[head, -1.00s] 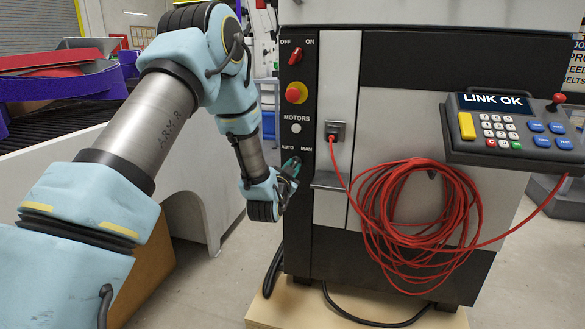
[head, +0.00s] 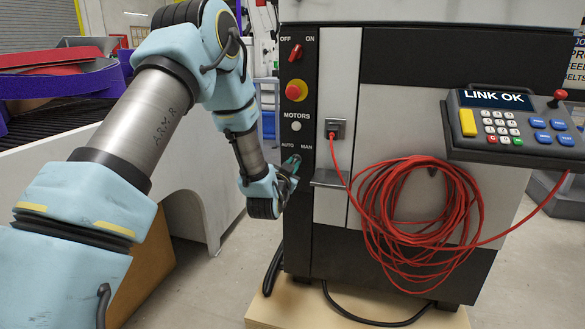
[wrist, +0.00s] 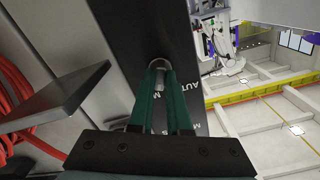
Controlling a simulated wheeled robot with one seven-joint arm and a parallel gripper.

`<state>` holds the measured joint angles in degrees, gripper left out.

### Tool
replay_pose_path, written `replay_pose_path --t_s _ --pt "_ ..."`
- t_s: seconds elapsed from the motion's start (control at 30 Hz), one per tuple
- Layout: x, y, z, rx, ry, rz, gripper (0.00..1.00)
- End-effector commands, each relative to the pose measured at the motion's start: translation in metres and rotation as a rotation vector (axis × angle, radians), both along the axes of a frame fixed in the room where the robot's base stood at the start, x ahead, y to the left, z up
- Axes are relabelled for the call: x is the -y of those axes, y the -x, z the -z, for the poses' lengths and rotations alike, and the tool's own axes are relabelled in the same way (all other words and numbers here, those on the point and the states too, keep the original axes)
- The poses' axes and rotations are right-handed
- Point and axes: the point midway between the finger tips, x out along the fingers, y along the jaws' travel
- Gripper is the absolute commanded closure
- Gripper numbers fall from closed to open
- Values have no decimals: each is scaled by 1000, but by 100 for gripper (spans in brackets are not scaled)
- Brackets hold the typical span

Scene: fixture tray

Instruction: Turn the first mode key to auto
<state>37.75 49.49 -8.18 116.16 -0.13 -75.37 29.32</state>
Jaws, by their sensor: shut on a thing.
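The first mode key sits on the dark control strip of the cabinet, below the AUTO and MAN labels. In the head view my gripper (head: 293,161) is at that spot and hides the key. In the wrist view the key (wrist: 160,78) shows as a small silvery piece between my two green fingers, in front of a round metal collar (wrist: 159,66). My gripper (wrist: 159,84) is shut on it. Which label the key points to cannot be told, since the fingers cover it.
Above on the strip are a red OFF/ON switch (head: 296,52), a red stop button (head: 296,90) and a white MOTORS lamp (head: 296,126). A small ledge (head: 328,178) juts out close right of my gripper. A coiled red cable (head: 420,220) hangs beyond it.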

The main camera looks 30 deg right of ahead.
Motion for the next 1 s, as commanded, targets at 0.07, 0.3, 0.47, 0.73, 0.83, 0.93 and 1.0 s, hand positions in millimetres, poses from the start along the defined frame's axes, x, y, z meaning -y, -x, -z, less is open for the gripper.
replay_pose_path --t_s 0.07,0.3,0.47,0.73,0.83,0.93,1.0 --pt "0 0 3 -38 41 0 100" --pt "-1 -1 3 -185 201 -1 100" --pt "-1 -1 3 -289 313 0 100" --pt "-1 -1 2 -452 487 -1 100" --pt "-1 0 2 -502 541 0 100" --pt "-1 -1 1 -545 587 -1 100" --pt "-1 0 1 -571 613 0 100"
